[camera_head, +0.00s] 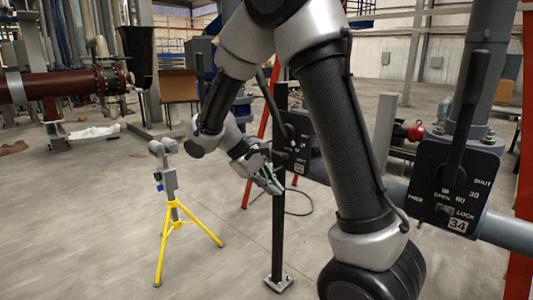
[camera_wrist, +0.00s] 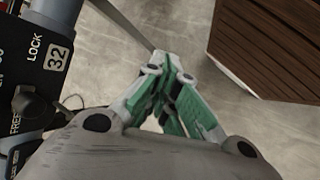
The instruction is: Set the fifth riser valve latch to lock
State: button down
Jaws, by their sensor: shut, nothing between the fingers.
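A black valve plate (camera_wrist: 48,50) marked LOCK, FREE and 32 fills the left side of the wrist view. A dark round knob (camera_wrist: 36,106) sits by its FREE marking; I cannot clearly tell its setting. My gripper (camera_wrist: 172,68) is shut and empty, just right of that plate and apart from it. In the head view my gripper (camera_head: 274,187) hangs in front of a farther valve plate (camera_head: 298,142) with a long dark handle (camera_head: 268,95). A nearer plate (camera_head: 455,187) marked 34 carries an upright black handle (camera_head: 467,100). Which riser is the fifth cannot be told.
A yellow tripod (camera_head: 172,215) with a grey head stands left of my gripper. A dark post (camera_head: 279,235) on a floor foot stands beside it. A grey pipe (camera_head: 505,232) runs at the right. A brown slatted box (camera_wrist: 275,45) is upper right in the wrist view.

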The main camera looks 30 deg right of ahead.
aim_at(281, 157)
jog(key=w+a+f+t+h, duration=0.25)
jog(key=w+h, duration=0.35)
jog(key=w, duration=0.7)
jog(key=w+a+r+m+t+h, duration=0.2)
jog(key=w+r+m+h, duration=0.2)
jog(key=w+r+m, duration=0.2)
jog(key=shift+w+r, duration=0.5)
jog(key=shift+r, duration=0.4)
jog(key=shift+d, duration=0.1)
jog(key=d, duration=0.3)
jog(key=s+d+f, duration=0.1)
jog(key=d, duration=0.7)
jog(key=shift+s+f, duration=0.25)
jog(key=shift+s, duration=0.15)
jog(key=shift+s+d+f, duration=0.1)
jog(key=shift+s+f, duration=0.05)
jog(key=shift+s, duration=0.25)
